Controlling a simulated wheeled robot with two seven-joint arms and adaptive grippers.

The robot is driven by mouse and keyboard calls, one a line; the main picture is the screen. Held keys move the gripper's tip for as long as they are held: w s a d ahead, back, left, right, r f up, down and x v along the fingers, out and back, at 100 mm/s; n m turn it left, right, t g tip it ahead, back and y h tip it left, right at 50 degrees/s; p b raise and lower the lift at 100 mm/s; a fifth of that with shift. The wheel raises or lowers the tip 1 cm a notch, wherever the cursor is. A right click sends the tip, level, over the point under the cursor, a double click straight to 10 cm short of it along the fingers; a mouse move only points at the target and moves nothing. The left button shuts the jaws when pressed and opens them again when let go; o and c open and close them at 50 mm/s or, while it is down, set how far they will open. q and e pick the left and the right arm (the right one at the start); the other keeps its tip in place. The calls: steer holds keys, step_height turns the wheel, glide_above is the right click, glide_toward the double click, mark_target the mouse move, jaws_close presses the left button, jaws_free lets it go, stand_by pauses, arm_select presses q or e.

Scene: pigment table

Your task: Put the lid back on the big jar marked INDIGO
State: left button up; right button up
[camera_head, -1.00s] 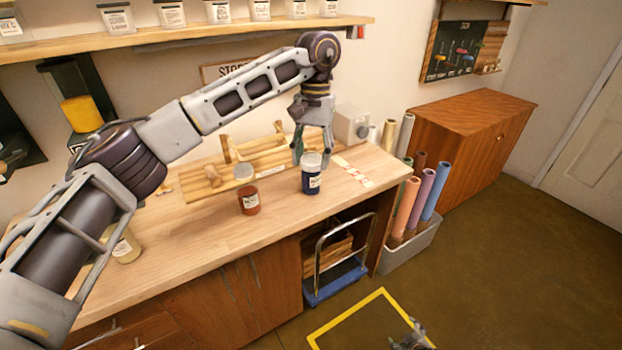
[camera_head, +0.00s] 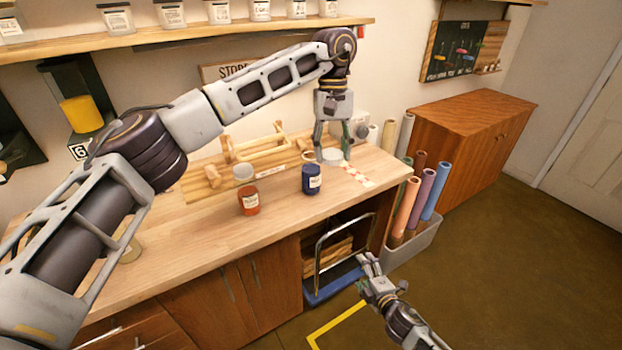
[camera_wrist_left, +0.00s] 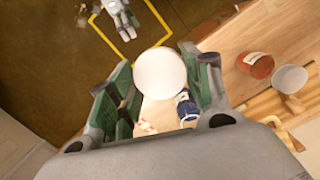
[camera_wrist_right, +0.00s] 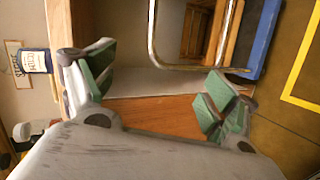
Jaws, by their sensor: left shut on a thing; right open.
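The dark blue jar (camera_head: 311,180) with a white label stands upright on the bench. It also shows in the left wrist view (camera_wrist_left: 187,108), partly hidden by the lid. In the right wrist view, the jar (camera_wrist_right: 36,62) is at the left edge, its label seeming to read INDIGO. My left gripper (camera_head: 333,150) is shut on a round white lid (camera_head: 332,156), held up and to the right of the jar, apart from it. The lid (camera_wrist_left: 160,73) sits between both green-padded fingers. My right gripper (camera_head: 369,272) is open and empty, in front of the bench, below its top.
A red jar (camera_head: 249,200) stands left of the blue jar, with a pale round lid (camera_head: 243,172) behind it. A wooden rack (camera_head: 200,186) lies at the back. Rolls in a grey bin (camera_head: 413,243) stand right of the bench. A cart (camera_head: 335,284) is under it.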

arm_select(q)
steer(key=n, duration=0.1)
steer(key=w+n, duration=0.1)
steer(key=f+n, duration=0.1)
steer(key=n, duration=0.1)
steer(key=shift+w+a+h, duration=0.3)
steer(key=shift+w+a, duration=0.05)
steer(key=shift+a, duration=0.05)
steer(key=shift+w+d+f+n+t+h, duration=0.15)
steer(key=shift+w+n+t, duration=0.1)
steer(key=shift+n, duration=1.3)
steer(key=shift+w+a+r+n+t+h, duration=0.1)
steer(key=shift+n+t, duration=0.1)
steer(key=shift+n, duration=1.4)
steer(key=shift+w+d+f+n+t+h, duration=0.15)
steer(key=shift+w+n+t, duration=0.1)
steer(key=shift+n, duration=1.3)
arm_select(e)
steer(key=s+a+r+n+t+y, duration=0.1)
steer(key=a+r+n, duration=0.3)
steer(key=r+n, duration=0.5)
steer(key=s+a+r+n+t+y, duration=0.1)
steer(key=a+r+n, duration=0.3)
steer(key=r+n, duration=0.5)
steer(key=shift+r+n+t+y, duration=0.3)
steer(key=shift+r+n+t, duration=0.1)
steer(key=shift+r+t, duration=0.5)
